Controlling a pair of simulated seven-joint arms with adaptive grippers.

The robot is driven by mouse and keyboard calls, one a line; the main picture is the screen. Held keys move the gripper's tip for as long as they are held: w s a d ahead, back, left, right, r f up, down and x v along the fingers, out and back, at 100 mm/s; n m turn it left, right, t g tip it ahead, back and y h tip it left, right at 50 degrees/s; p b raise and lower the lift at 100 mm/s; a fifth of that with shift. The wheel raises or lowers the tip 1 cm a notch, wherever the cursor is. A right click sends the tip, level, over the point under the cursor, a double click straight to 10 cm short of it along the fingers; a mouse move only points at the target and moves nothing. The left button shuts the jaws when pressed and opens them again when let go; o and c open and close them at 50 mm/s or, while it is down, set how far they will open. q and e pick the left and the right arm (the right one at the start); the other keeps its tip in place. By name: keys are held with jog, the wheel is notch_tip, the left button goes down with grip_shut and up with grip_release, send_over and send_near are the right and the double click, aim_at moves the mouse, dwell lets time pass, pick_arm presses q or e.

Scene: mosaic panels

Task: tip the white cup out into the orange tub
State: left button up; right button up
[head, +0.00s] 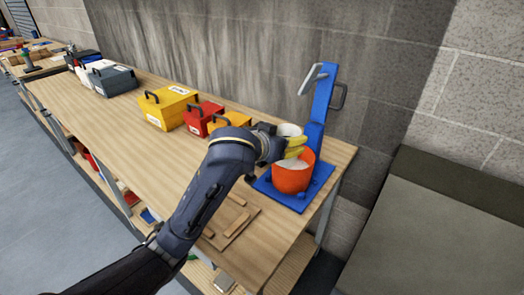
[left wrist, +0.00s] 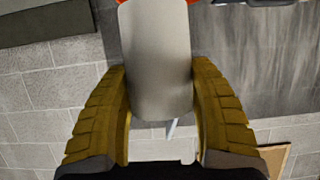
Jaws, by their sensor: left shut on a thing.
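The white cup (head: 289,130) is between the yellow fingers of my left gripper (head: 296,147), at the upper back edge of the orange tub (head: 291,181). In the left wrist view the cup (left wrist: 157,60) fills the gap between both ridged fingers (left wrist: 160,105), which are shut on it. The cup looks tilted, but its mouth and contents are hidden. The tub stands upright on a blue base plate, with something pale inside. A sliver of orange shows behind the cup at the top of the left wrist view. My right gripper is in neither view.
A blue stand (head: 322,105) with a grey handle rises behind the tub. Red (head: 203,118), orange and yellow (head: 166,108) toolboxes line the back of the wooden bench (head: 150,145). A wooden board (head: 232,220) lies near the front edge. The bench's middle left is clear.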

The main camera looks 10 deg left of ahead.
pick_arm(q)
jog(key=w+d+r+m+g+h, duration=0.1)
jog(key=w+d+r+m+h, duration=0.1)
jog(key=d, duration=0.3)
jog(key=shift+w+d+r, duration=0.25)
jog(key=shift+w+r, duration=0.25)
jog(key=shift+w, duration=0.4)
jog(key=shift+f, duration=0.1)
notch_tip(320, 180, down, 8)
jog(key=w+a+n+g+h, duration=0.1)
jog(key=n+g+h, duration=0.5)
jog(key=n, duration=0.9)
jog(key=h, duration=0.3)
jog(key=shift+w+a+f, duration=0.15)
jog(key=shift+w+a, duration=0.05)
jog(key=shift+w, duration=0.2)
